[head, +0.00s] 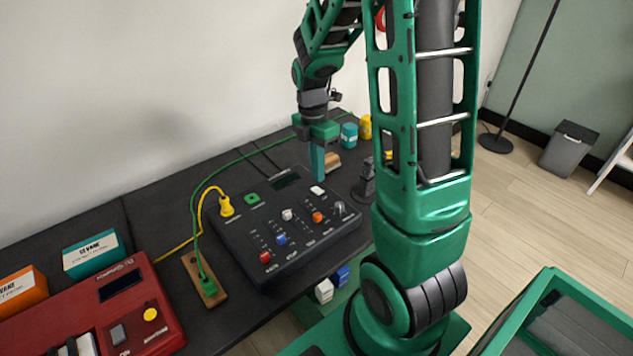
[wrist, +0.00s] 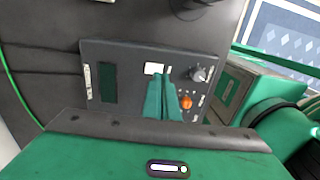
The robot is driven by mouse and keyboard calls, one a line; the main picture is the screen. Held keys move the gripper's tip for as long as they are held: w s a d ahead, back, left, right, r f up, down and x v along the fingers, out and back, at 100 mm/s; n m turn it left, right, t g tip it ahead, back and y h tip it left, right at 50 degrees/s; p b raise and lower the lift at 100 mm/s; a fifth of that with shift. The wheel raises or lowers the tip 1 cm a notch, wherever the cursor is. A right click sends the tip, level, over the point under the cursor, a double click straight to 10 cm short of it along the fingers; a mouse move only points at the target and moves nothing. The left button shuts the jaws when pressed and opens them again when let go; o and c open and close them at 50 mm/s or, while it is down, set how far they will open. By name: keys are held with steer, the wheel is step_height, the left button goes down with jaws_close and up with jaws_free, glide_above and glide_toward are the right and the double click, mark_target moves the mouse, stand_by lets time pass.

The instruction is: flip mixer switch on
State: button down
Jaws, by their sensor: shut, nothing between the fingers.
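The mixer (head: 290,250) is a dark box on the black bench, with coloured knobs, a small display and a white rocker-like piece (head: 318,190) near its far right corner. That white piece, probably the switch, also shows in the wrist view (wrist: 155,68), just beyond the fingertips. My gripper (head: 317,178) points down over the mixer with its green fingers closed together and empty. In the wrist view my gripper's tips (wrist: 161,77) are right by the white piece and cover part of its near side. I cannot tell whether they touch it.
A grey knob (wrist: 198,73) and an orange knob (wrist: 186,102) are close to the fingers. A yellow plug (head: 226,206) with a cable is at the mixer's left. A red device (head: 110,310) lies left. Teal (head: 349,135) and yellow containers stand behind my gripper.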

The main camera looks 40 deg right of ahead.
mark_target(318, 191)
steer(key=shift+s+f, duration=0.2)
steer(key=shift+f, duration=1.75)
steer(key=shift+s+f, duration=0.5)
steer(key=shift+s, duration=0.1)
steer(key=shift+w, duration=0.1)
steer(key=shift+w+r, duration=0.3)
steer(key=shift+w, duration=0.4)
steer(key=shift+r, duration=0.1)
